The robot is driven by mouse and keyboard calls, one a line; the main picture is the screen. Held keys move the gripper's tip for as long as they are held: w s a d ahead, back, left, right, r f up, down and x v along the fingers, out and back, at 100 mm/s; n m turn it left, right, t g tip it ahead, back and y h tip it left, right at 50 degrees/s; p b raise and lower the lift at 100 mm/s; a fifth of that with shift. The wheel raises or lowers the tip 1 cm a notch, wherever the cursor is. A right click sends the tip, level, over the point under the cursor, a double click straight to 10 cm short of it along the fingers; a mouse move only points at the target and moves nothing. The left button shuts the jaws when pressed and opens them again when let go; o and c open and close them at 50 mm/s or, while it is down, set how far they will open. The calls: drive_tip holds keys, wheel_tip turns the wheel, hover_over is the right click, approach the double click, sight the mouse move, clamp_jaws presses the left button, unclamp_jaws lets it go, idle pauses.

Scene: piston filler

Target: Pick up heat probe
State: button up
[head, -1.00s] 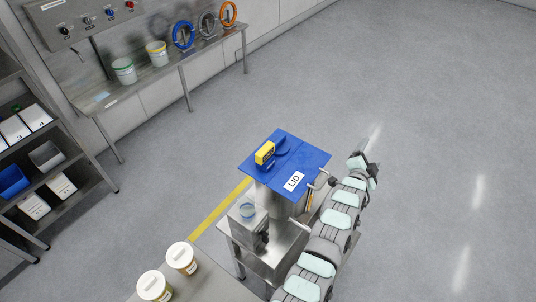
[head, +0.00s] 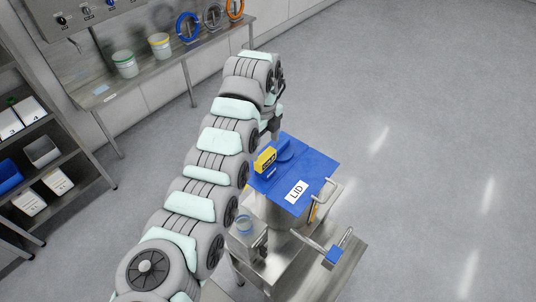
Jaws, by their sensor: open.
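A yellow device with dark markings (head: 265,160), which looks like the heat probe, sits on the blue lid (head: 317,170) near its upper left edge. The lid carries a white "LID" label and covers the steel hopper of the piston filler (head: 278,212). My gripper (head: 271,131) is at the end of my arm, just beyond the upper left corner of the lid and close to the yellow device. It is open; its fingers are small and partly hidden by my wrist. I see no contact with the device.
A steel handle (head: 323,193) stands at the lid's right side. A lever with a blue end (head: 334,256) sticks out over the steel stand (head: 345,272). A wall bench (head: 150,75) holds buckets and hose coils. The floor to the right is clear.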

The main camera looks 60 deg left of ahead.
sight(264, 154)
wheel_tip(264, 154, down, 6)
drive_tip(key=shift+s+d+r+p, duration=0.15)
drive_tip(key=shift+r+p, duration=0.1)
drive_tip(key=shift+p, duration=0.35)
drive_tip(key=f, duration=0.1)
drive_tip(key=f+p, duration=0.1)
drive_tip(key=f, duration=0.2)
drive_tip(key=shift+d+f, duration=0.1)
drive_tip(key=shift+d, duration=0.15)
drive_tip(key=shift+a+f, duration=0.1)
drive_tip(key=shift+f, duration=0.4)
drive_tip(key=c, duration=1.2)
drive_tip(key=shift+r, duration=0.1)
wheel_tip(264, 154, up, 28)
drive_tip(key=shift+f+b, duration=0.1)
drive_tip(key=shift+b, duration=1.1)
drive_tip(key=shift+w, duration=0.2)
